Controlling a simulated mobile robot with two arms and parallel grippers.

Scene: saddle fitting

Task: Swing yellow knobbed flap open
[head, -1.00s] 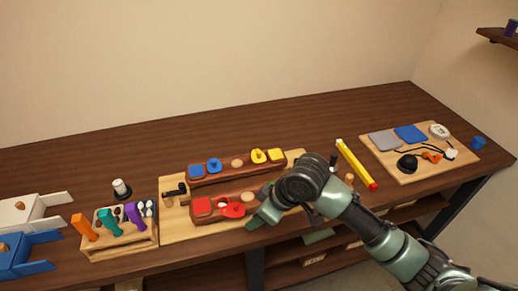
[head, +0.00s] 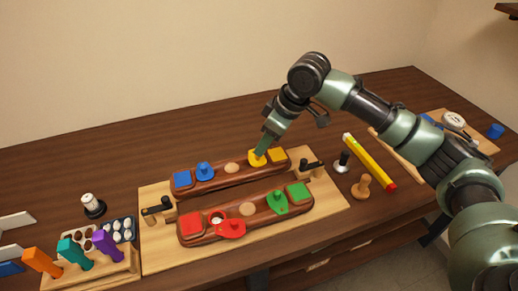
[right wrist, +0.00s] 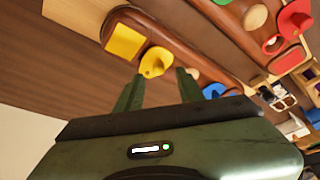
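The yellow knobbed flap (head: 256,161) lies on the back wooden bar (head: 215,184), beside a flat yellow square (head: 277,153). My right gripper (head: 262,149) is over the flap, pointing down. In the right wrist view the yellow flap (right wrist: 155,63) shows just beyond the fingertips. The two fingers (right wrist: 159,76) stand apart with a gap between them, in line with the knob. Whether they touch the knob cannot be told. No opening shows at the yellow flap. My left gripper is not in view.
The front bar carries a red flap (head: 231,229), turned aside from a round opening (head: 217,217), and a green flap (head: 278,204). A blue flap (head: 204,171) sits on the back bar. A black latch (head: 312,166), a wooden knob (head: 361,188) and a yellow stick (head: 369,162) are to the right.

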